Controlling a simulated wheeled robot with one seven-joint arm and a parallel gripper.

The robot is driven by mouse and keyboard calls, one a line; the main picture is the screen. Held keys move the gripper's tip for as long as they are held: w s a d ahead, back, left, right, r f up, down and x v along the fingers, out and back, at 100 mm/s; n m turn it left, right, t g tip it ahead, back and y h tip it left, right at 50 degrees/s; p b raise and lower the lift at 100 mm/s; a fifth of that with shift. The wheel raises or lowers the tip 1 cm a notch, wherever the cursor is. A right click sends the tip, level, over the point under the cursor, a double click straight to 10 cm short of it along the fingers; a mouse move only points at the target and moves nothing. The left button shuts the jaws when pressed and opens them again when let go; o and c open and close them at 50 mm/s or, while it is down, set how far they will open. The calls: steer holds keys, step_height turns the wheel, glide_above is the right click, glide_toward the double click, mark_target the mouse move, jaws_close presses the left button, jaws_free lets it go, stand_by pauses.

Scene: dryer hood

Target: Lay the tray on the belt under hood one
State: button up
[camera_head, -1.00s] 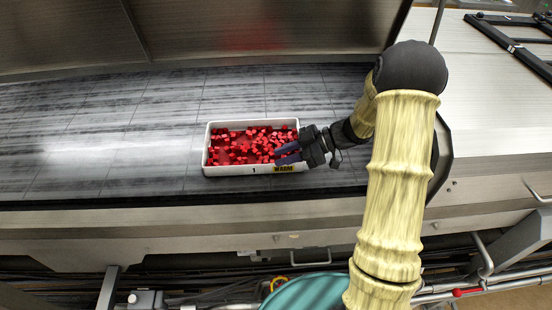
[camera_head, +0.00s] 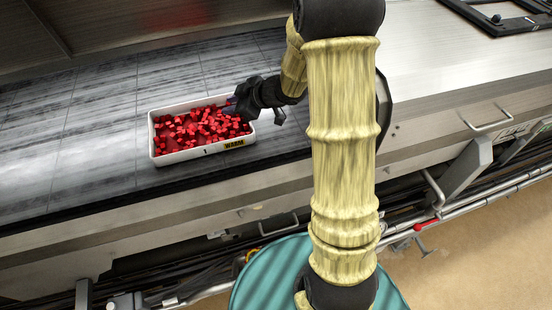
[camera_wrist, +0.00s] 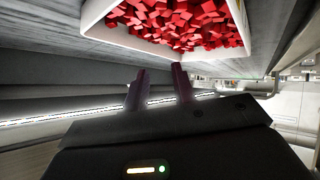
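The white tray (camera_head: 204,151), filled with red cubes and marked "1" and "WARM" on its front wall, rests flat on the grey belt (camera_head: 95,105). My gripper (camera_head: 232,101) is at the tray's right end, close to the rim near the far right corner. In the wrist view my gripper (camera_wrist: 160,85) has its two dark fingers apart with nothing visible between them. There the tray (camera_wrist: 95,30) lies just past the fingertips; I cannot tell if they touch it. The hood (camera_head: 110,20) shows only as a metal wall behind the belt.
A metal ledge (camera_head: 440,75) lies to the right, with a black frame (camera_head: 500,15) on it. A handle (camera_head: 487,122) and pipes run along the machine's front. Belt to the left of the tray is clear.

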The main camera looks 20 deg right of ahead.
steer(key=s+d+r+m+t+h, duration=0.1)
steer(key=s+d+m+h, duration=0.2)
steer(key=d+m+h, duration=0.2)
steer(key=s+f+m+g+h, duration=0.1)
steer(key=s+m+g+h, duration=0.2)
steer(key=s, duration=1.6)
steer(key=m+g, duration=0.3)
steer(key=m, duration=0.1)
steer(key=shift+s+f, duration=0.2)
steer(key=shift+s, duration=0.15)
steer(key=shift+d, duration=0.1)
